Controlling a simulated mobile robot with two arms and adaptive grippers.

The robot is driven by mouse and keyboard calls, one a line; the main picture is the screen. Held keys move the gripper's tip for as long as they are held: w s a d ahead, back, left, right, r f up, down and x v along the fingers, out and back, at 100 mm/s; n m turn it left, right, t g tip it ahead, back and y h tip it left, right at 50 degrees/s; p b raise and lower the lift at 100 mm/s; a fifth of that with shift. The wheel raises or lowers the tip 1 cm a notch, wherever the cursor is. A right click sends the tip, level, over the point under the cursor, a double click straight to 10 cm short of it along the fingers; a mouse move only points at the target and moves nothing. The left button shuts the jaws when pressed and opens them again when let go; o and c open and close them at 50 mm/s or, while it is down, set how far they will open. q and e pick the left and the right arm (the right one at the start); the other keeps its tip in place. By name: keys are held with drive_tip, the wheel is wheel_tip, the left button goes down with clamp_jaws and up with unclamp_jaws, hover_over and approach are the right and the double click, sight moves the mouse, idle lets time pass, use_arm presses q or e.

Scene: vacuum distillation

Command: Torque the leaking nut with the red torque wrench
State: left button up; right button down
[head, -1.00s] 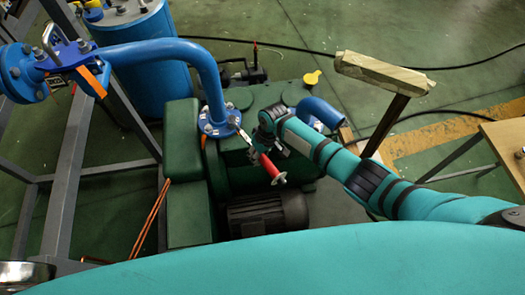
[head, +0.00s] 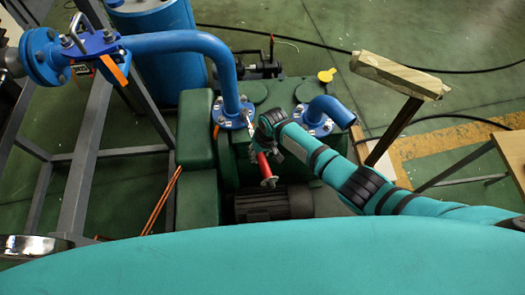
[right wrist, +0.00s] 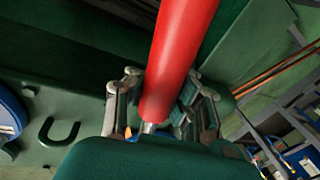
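The red torque wrench (head: 264,166) runs from the blue pipe flange (head: 233,124) down to its red handle end. Its metal head end is at the flange's right edge, among the bolts there. Which nut leaks, and whether the head sits on a nut, I cannot tell. My right gripper (head: 257,141) is at the upper part of the handle. In the right wrist view, the red handle (right wrist: 178,60) lies between the two fingers (right wrist: 158,112), which close on it from both sides. My left gripper is not in view.
The green pump (head: 285,92) stands under the flange, with a dark motor (head: 275,205) in front. A second blue pipe elbow (head: 328,110) is right of the wrench. A wood-topped stand (head: 400,76) is beyond my right arm. A grey frame (head: 82,165) stands at left.

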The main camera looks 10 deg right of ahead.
drive_tip(key=shift+a+r, duration=0.15)
drive_tip(key=shift+a, duration=0.1)
drive_tip(key=shift+a+m+t+p, duration=0.35)
drive_tip(key=shift+a+m, duration=0.75)
drive_tip(key=shift+a, duration=0.45)
drive_tip(key=shift+a+m, duration=0.3)
drive_tip(key=shift+a, duration=0.1)
drive_tip(key=shift+d+r, duration=0.1)
drive_tip(key=shift+d, duration=0.35)
